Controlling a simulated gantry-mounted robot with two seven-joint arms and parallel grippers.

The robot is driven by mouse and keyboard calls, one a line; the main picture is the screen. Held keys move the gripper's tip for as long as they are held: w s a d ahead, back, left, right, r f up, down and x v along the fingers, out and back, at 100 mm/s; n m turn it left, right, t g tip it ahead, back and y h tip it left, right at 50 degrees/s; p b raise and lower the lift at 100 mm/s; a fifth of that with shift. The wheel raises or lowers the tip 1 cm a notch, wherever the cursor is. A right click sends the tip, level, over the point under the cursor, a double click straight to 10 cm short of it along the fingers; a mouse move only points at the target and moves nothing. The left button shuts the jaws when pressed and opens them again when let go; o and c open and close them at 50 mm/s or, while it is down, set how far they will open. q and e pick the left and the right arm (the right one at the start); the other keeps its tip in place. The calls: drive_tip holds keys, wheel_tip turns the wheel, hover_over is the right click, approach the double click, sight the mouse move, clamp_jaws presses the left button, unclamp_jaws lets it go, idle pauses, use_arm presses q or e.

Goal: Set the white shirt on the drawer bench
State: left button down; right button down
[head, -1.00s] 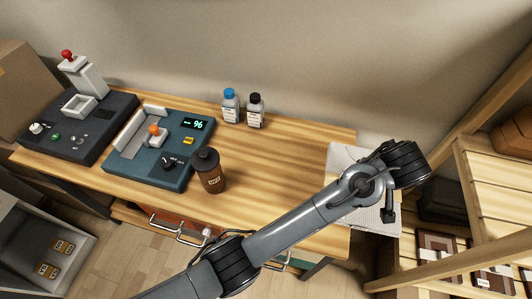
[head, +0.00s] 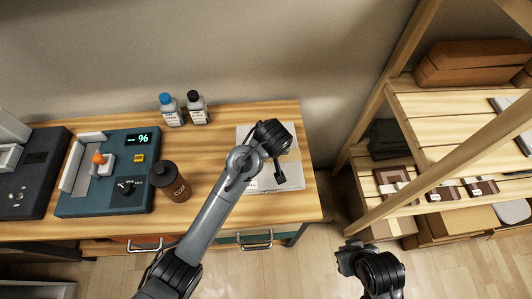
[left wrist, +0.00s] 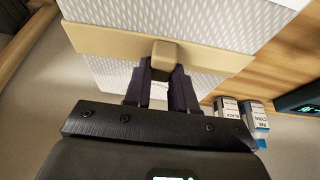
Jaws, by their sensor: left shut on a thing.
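The white shirt (head: 294,172) is a flat, pale, patterned rectangle at the right end of the drawer bench (head: 222,130). In the head view it lies within the bench's outline; I cannot tell whether its whole underside touches the wood. In the left wrist view the shirt (left wrist: 215,22) has a tan band (left wrist: 110,42) with a raised tab. My left gripper (left wrist: 162,88) is shut on that tab; it also shows in the head view (head: 280,178), over the shirt, with the arm hiding part of it. My right gripper (head: 350,258) is low, right of the bench, its fingers unclear.
Two ink bottles (head: 197,108) stand at the bench's back edge. A brown shaker (head: 170,182) and a teal press (head: 105,170) with a lit display are further left. A wooden shelf (head: 450,130) with boxes stands at the right, with a floor gap between.

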use_arm(q)
drive_tip(key=shift+a+f, duration=0.25)
drive_tip(key=shift+a, duration=0.05)
drive_tip(key=shift+f, duration=0.35)
wheel_tip(320, 180, down, 3)
drive_tip(key=shift+r+p, duration=0.1)
drive_tip(key=shift+p, duration=0.5)
drive_tip(key=shift+f, duration=0.2)
drive_tip(key=shift+f, duration=0.1)
drive_tip(key=c, duration=0.9)
unclamp_jaws()
drive_tip(key=b+v, duration=0.1)
drive_tip(key=v, duration=1.1)
drive_tip(key=shift+w+b, duration=0.1)
drive_tip(key=shift+b, duration=0.2)
